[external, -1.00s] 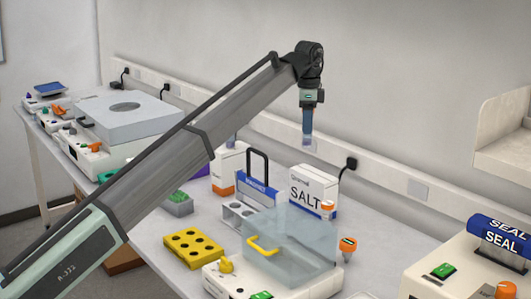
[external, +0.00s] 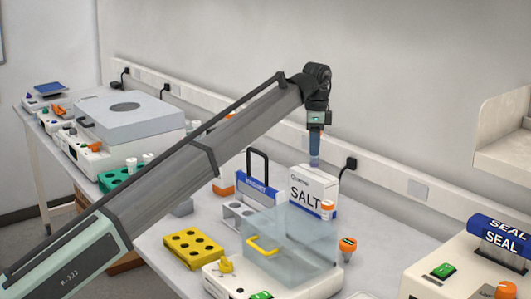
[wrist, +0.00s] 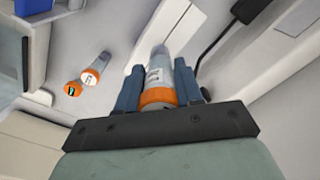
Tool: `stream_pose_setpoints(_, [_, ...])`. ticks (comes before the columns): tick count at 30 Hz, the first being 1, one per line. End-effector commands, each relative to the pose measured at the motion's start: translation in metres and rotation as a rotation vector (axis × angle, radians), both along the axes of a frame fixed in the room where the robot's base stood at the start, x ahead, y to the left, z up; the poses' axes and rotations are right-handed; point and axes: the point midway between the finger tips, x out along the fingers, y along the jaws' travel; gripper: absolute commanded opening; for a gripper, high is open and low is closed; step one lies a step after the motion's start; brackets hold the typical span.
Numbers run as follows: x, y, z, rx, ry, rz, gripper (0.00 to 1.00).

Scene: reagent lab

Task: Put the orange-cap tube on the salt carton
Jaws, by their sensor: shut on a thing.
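My gripper (external: 315,150) is shut on a tube with an orange cap (wrist: 158,96), held between the blue fingers in the wrist view. In the external view, the tube's pale end (external: 315,162) points down just above the top of the salt carton (external: 313,190); I cannot tell whether they touch. The carton is white with a blue lower band and stands upright near the wall. The tube's cap is hidden by the fingers in the external view. I cannot surely pick out the carton in the wrist view.
Two other orange-capped vessels (external: 327,207) (external: 347,245) stand in front of the carton. A clear-lidded device (external: 290,235), a yellow rack (external: 193,248) and a handled blue-and-white holder (external: 258,190) are close by. A cable and socket (external: 350,163) lie behind, on the right.

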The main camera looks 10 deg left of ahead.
Motion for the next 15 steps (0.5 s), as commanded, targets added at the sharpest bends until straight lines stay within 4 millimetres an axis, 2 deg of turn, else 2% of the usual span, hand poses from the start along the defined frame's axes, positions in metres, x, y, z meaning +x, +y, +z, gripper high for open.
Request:
stream_pose_setpoints(4, [0.000,0.000,-0.017,0.000,0.000,0.000,0.07])
stream_pose_setpoints(15, [0.000,0.000,-0.020,0.000,0.000,0.000,0.07])
